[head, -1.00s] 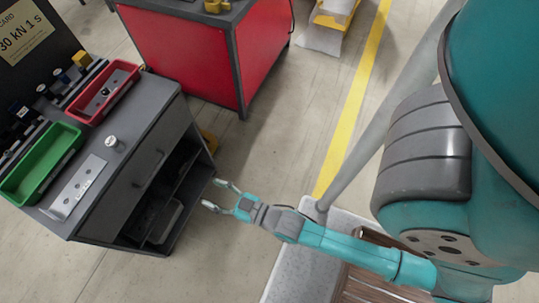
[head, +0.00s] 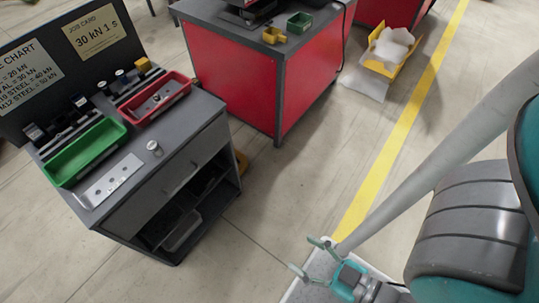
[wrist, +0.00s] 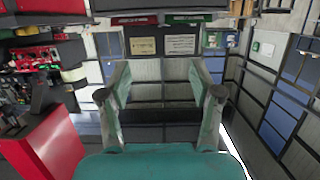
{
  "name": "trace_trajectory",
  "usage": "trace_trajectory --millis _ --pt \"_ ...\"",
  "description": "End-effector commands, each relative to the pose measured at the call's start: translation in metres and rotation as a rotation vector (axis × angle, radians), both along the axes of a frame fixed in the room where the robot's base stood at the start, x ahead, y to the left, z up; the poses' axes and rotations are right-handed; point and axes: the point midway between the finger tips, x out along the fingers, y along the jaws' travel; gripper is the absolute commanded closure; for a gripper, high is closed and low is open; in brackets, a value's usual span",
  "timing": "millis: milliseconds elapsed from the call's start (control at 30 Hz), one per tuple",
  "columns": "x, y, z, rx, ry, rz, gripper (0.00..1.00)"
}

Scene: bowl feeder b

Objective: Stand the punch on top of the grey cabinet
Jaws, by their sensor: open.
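The grey cabinet (head: 128,213) stands at the left of the head view, with an open lower shelf and a closed drawer. A small silver cylindrical piece (head: 153,147) stands upright on its top near the front edge; it may be the punch, but it is too small to be sure. My gripper (head: 304,254) is at the bottom of the head view, open and empty, to the right of the cabinet and apart from it. In the wrist view its two fingers (wrist: 160,100) are spread with nothing between them.
A green tray (head: 58,182), a red tray (head: 150,119) and a light plate with holes (head: 113,181) lie on the cabinet top. A chart board (head: 28,80) rises behind. A red bench (head: 235,80) stands farther back. Bare floor lies between cabinet and gripper.

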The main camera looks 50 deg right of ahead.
Motion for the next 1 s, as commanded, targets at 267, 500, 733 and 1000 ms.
trace_trajectory --millis 267,500,733,1000 --pt "0.01 0.002 -0.008 -0.002 -0.008 0.01 0.36" --pt "0.061 0.008 -0.049 -0.018 -0.027 0.046 0.36" --pt "0.127 0.012 -0.082 -0.044 -0.048 0.056 0.36" --pt "0.219 0.013 -0.101 -0.076 -0.088 0.029 0.36"
